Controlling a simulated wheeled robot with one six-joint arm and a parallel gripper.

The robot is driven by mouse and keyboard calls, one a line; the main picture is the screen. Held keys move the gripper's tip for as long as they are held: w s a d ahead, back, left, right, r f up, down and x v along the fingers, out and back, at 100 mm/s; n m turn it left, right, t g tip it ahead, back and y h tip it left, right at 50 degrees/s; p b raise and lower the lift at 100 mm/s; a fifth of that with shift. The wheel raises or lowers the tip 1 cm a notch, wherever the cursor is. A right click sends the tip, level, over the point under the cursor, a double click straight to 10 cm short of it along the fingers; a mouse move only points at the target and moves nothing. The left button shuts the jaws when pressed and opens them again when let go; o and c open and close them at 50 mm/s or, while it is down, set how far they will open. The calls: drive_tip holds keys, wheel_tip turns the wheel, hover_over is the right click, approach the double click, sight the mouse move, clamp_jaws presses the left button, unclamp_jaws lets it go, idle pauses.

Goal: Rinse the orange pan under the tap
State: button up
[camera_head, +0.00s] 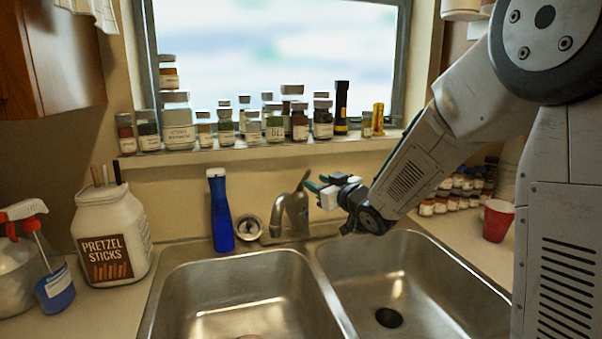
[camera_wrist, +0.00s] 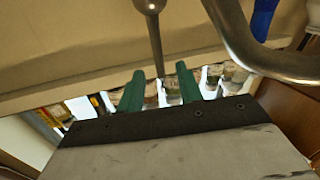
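The steel tap (camera_head: 291,212) stands behind the divider of the double sink, its lever tilted up. My gripper (camera_head: 317,182) is just right of the lever's top in the head view. In the wrist view its two green fingers (camera_wrist: 160,84) are open and apart, with the thin metal lever (camera_wrist: 156,45) showing between them; I cannot tell whether they touch it. The tap's curved spout (camera_wrist: 245,45) is at the upper right there.
The left basin (camera_head: 240,285) and right basin (camera_head: 420,285) look otherwise empty. A blue bottle (camera_head: 220,215) stands left of the tap. A pretzel jar (camera_head: 112,235) and spray bottle (camera_head: 45,260) are on the left counter, a red cup (camera_head: 497,222) on the right. Several jars line the sill.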

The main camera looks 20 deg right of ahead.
drive_tip(key=x, duration=0.7)
drive_tip(key=shift+w+r, duration=0.3)
drive_tip(key=shift+r, duration=0.1)
clamp_jaws()
